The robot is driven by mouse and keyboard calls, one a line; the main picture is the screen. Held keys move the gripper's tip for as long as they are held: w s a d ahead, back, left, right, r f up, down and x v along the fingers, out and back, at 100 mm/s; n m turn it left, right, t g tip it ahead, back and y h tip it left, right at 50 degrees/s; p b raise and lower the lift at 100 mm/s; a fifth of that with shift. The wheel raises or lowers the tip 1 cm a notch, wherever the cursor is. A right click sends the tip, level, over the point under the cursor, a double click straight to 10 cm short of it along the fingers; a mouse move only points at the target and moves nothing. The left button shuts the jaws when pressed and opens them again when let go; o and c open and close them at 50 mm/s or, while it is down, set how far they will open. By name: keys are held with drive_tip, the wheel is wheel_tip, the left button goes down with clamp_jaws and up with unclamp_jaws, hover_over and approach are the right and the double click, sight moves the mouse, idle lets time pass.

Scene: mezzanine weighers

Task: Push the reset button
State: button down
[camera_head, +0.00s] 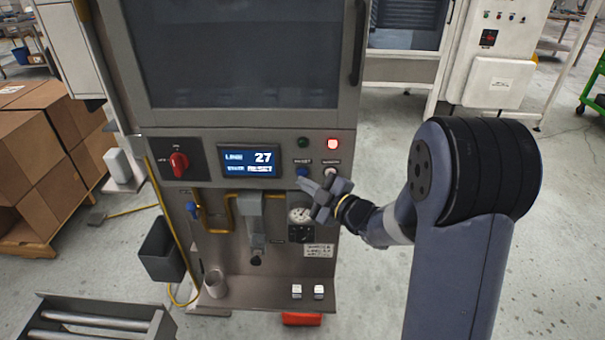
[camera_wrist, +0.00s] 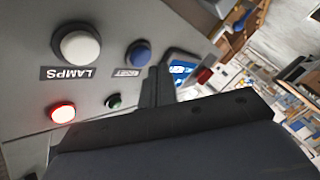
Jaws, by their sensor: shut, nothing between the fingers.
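The blue button (camera_head: 302,171), whose small label seems to read RESET, is on the grey machine's panel below a dark green lamp. My gripper (camera_head: 304,184) is shut and empty, its tip just below the blue button in the head view. In the wrist view the shut fingers (camera_wrist: 158,78) point at the panel, just right of and below the blue button (camera_wrist: 138,53). I cannot tell whether a finger touches the panel. A white button (camera_head: 332,171) sits right of the blue one; in the wrist view it (camera_wrist: 81,46) is labelled LAMPS.
A red lamp (camera_head: 333,143) is lit above the white button. A red rotary switch (camera_head: 179,163) is at far left. Below the panel are a gauge (camera_head: 299,215), yellow pipes and a shelf (camera_head: 262,295) with a cup.

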drive_tip(key=shift+w, duration=0.15)
drive_tip(key=shift+w, duration=0.3)
drive_tip(key=shift+w+b, duration=0.35)
drive_tip(key=shift+w, duration=0.05)
idle(0.9)
drive_tip(key=shift+s, duration=0.1)
drive_tip(key=shift+s+b, duration=0.4)
drive_tip(key=shift+s, duration=0.35)
drive_tip(key=shift+s+a+b, duration=0.1)
drive_tip(key=shift+s+b, duration=0.7)
drive_tip(key=shift+s, duration=1.7)
drive_tip(key=shift+w, duration=0.1)
